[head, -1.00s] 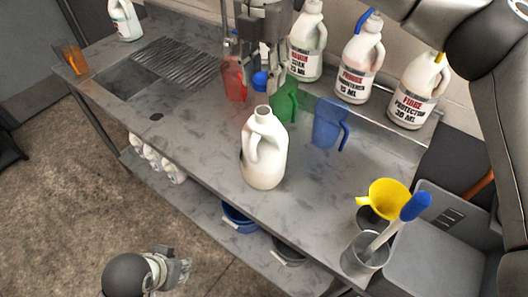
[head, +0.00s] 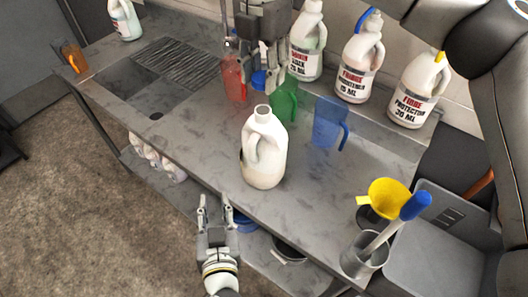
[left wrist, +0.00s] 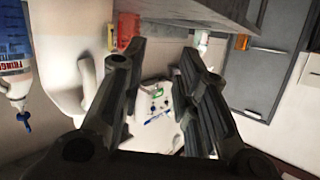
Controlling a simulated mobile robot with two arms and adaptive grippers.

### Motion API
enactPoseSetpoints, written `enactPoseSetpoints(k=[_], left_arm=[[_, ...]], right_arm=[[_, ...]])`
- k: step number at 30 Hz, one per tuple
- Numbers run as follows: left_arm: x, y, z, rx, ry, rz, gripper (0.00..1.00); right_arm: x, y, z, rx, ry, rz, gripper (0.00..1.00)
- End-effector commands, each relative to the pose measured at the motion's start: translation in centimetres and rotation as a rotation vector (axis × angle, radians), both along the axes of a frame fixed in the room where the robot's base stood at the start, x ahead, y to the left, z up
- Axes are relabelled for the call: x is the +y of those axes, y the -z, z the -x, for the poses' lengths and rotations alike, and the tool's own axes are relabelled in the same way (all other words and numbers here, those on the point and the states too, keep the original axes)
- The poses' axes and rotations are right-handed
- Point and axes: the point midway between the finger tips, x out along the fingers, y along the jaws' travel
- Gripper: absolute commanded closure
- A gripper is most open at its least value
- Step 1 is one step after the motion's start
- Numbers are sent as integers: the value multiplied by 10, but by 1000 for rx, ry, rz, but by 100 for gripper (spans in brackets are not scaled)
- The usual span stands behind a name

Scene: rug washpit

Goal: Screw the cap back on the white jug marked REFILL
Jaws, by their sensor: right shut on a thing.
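A white jug (head: 265,165) stands upright and uncapped near the middle front of the metal bench. No REFILL marking shows on its visible side. My right gripper (head: 262,78) is behind and above the jug, shut on a blue cap (head: 259,80), apart from the jug's open neck. My left gripper (head: 215,204) is open and empty in front of the bench edge, left of and below the jug. In the left wrist view, my left gripper's open fingers (left wrist: 160,55) have nothing between them. A large white shape, likely the jug (left wrist: 60,45), is left of them.
Green (head: 284,98), blue (head: 328,123) and red (head: 235,85) pitchers stand behind the jug. Labelled white bottles (head: 357,65) line the wall. A yellow funnel (head: 386,197) and a metal cup (head: 362,257) holding a blue-ended tool are at right. The front left bench is clear.

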Motion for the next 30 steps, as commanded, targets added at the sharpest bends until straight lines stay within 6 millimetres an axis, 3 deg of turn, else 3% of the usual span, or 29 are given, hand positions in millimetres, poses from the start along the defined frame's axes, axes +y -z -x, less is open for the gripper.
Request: enactPoseSetpoints(k=[6, 11, 24, 30], left_arm=[[-52, -28, 9, -185, 139, 37, 71], [-73, -38, 16, -250, 201, 57, 71], [-78, -41, 18, -268, 217, 63, 71], [-78, -42, 2, -271, 215, 63, 71]], right_arm=[[0, 0, 0, 0, 0, 0, 70], [0, 0, 0, 0, 0, 0, 70], [0, 0, 0, 0, 0, 0, 70], [0, 0, 0, 0, 0, 0, 70]])
